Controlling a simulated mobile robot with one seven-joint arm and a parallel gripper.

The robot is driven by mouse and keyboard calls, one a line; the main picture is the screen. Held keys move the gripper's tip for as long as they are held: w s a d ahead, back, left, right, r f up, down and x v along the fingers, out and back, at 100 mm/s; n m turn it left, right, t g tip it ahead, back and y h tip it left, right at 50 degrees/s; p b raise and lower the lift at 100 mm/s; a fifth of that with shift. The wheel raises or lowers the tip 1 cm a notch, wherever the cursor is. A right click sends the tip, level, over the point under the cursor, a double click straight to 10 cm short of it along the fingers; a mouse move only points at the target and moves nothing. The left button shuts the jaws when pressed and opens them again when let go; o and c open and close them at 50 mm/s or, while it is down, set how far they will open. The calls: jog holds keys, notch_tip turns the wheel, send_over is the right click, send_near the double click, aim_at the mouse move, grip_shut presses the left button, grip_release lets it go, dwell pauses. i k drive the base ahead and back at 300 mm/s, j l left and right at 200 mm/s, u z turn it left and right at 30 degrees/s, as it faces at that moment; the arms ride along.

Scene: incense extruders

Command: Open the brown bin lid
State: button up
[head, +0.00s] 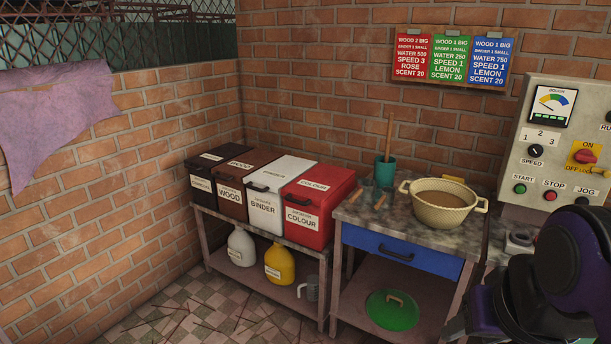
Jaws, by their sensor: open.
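The brown bin (229,198), labelled WOOD, stands second from the left in a row of bins on a low bench. Its brown lid (248,164) is down and looks closed, with a dark handle (225,177) at its front edge. Purple and black links of my arm fill the lower right corner, well to the right of the bins. My gripper itself does not show in the head view, and nothing of mine touches the brown bin.
A black bin (201,184), white BINDER bin (264,210) and red COLOUR bin (306,220) flank it. A table with a blue drawer (400,253), a beige bowl (442,205) and a teal cup (385,172) stands right. The tiled floor in front is open.

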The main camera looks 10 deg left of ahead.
aim_at(242, 165)
jog(key=u, duration=1.1)
jog(key=i+j+z, duration=0.4)
jog(key=i+j, duration=0.2)
jog(key=i, duration=0.4)
jog(key=i+j+z, duration=0.4)
jog(key=i+j, duration=0.5)
